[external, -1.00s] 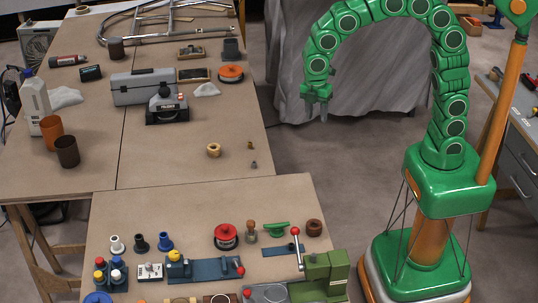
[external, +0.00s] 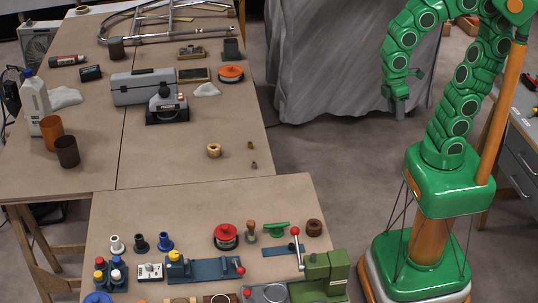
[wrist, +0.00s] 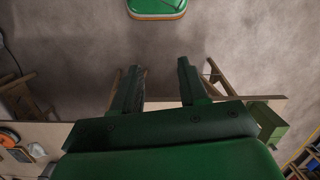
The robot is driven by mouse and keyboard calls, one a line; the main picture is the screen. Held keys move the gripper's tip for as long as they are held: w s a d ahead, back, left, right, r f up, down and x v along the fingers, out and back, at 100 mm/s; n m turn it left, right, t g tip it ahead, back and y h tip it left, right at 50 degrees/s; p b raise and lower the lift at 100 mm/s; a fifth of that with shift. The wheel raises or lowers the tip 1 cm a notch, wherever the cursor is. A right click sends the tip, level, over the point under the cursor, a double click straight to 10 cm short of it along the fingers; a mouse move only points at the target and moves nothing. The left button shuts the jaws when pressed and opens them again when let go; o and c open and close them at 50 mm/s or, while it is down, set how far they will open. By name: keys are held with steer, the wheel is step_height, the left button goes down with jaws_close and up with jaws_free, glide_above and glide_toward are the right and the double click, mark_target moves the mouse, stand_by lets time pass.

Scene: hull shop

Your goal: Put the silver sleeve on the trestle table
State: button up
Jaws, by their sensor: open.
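My gripper (external: 400,106) hangs in the air over the floor, to the right of the tables and in front of the grey draped cloth. In the wrist view its two fingers (wrist: 158,70) are apart with nothing between them. A large board-topped table (external: 185,160) on wooden trestle legs fills the left of the external view. A second board-topped table (external: 190,205) stands nearer the camera. I cannot pick out a silver sleeve with certainty; a tiny grey piece (external: 254,165) stands near the large table's right edge.
A grey toolbox (external: 143,88), cups and tools stand on the large table. The nearer table carries a red-topped tin (external: 226,235), a green machine (external: 322,272) and several small parts. A drawer bench (external: 522,150) stands at the right. Open floor (external: 325,165) lies between.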

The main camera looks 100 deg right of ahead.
steer(key=s+m, duration=0.1)
steer(key=s, duration=0.1)
steer(key=s+m, duration=0.1)
steer(key=s, duration=0.2)
steer(key=shift+s+d+f, duration=0.15)
steer(key=shift+f, duration=0.05)
stand_by(1.0)
